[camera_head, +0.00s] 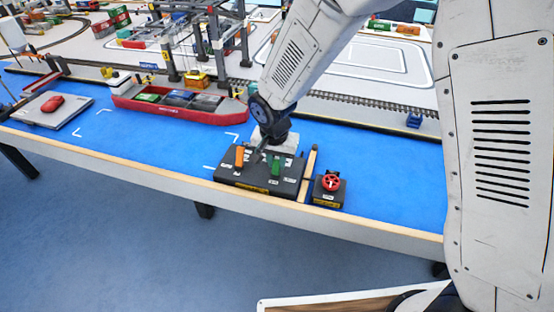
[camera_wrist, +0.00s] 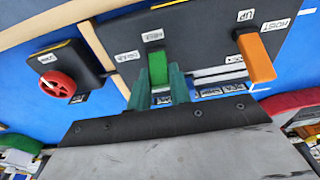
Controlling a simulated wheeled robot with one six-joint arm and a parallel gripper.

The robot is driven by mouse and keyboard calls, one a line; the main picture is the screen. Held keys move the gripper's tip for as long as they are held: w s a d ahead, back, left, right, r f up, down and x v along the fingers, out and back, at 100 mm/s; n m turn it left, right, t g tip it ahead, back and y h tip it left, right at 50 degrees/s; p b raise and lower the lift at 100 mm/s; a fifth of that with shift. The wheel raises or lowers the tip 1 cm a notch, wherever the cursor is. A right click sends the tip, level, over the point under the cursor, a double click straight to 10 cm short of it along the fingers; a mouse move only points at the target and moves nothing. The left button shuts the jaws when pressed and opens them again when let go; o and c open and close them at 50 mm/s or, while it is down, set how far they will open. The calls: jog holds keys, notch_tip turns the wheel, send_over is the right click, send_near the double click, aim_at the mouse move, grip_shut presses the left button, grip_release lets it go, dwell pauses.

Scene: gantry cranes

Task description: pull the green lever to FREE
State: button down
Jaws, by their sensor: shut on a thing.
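The green lever (camera_wrist: 157,68) stands up from the black control box (camera_wrist: 195,40) in the wrist view. My gripper (camera_wrist: 159,84) has its two teal fingers on either side of the lever, shut on it. In the head view the green lever (camera_head: 276,168) is on the right part of the box (camera_head: 258,181), below the end of my arm. Small white labels lie near the lever, too blurred to read surely. The fingertips are hard to make out in the head view.
An orange lever (camera_wrist: 257,57) stands on the same box, beside labels reading HOIST and UP. A red handwheel (camera_head: 330,182) on its own small box is to the right, past a wooden strip (camera_head: 308,172). A red ship (camera_head: 180,105) lies on the blue table behind.

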aim_at(275, 170)
jog(key=s+t, duration=0.1)
jog(key=t, duration=0.1)
jog(key=s+t+h, duration=0.1)
jog(key=t, duration=0.1)
jog(key=shift+a+t+h, duration=0.3)
jog(key=shift+a, duration=0.1)
jog(key=shift+s+a+f+t+h, duration=0.2)
jog(key=shift+s+t+h, duration=0.25)
jog(key=shift+t, duration=0.65)
jog(key=shift+s+a+f+t+h, duration=0.15)
jog(key=shift+s+t+h, duration=0.25)
jog(key=shift+t, duration=0.7)
jog(key=shift+d, duration=0.1)
jog(key=c, duration=1.3)
grip_release()
jog(key=v, duration=0.7)
jog(key=shift+s+r, duration=0.15)
jog(key=shift+s, duration=0.2)
